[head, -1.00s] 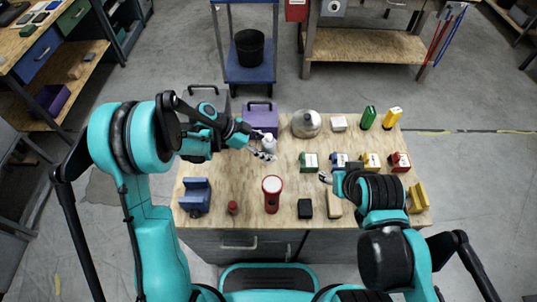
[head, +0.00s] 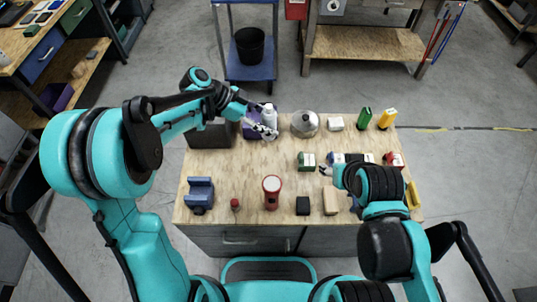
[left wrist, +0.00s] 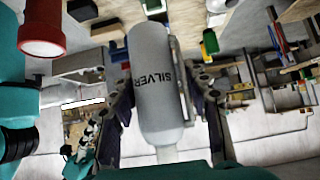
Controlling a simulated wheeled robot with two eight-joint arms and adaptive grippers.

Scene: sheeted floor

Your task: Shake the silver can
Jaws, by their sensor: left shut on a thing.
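The silver can (head: 269,116) is grey-white with a narrower end. It is in my left gripper (head: 264,131) near the back of the workbench, beside the purple box. In the left wrist view, the can (left wrist: 158,85) fills the middle, with the word SILVER along its side, and the gripper's fingers (left wrist: 160,105) are closed on both its sides. My right gripper (head: 325,172) is low over the bench, near the green and blue boxes. It is small and partly hidden by its arm, so its opening is unclear.
The wooden bench (head: 235,163) also bears a silver dome (head: 304,123), a red flashlight (head: 271,192), a blue vise-like block (head: 200,194), a green bottle (head: 365,117), a yellow bottle (head: 387,118) and small boxes. The left-centre bench is clear.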

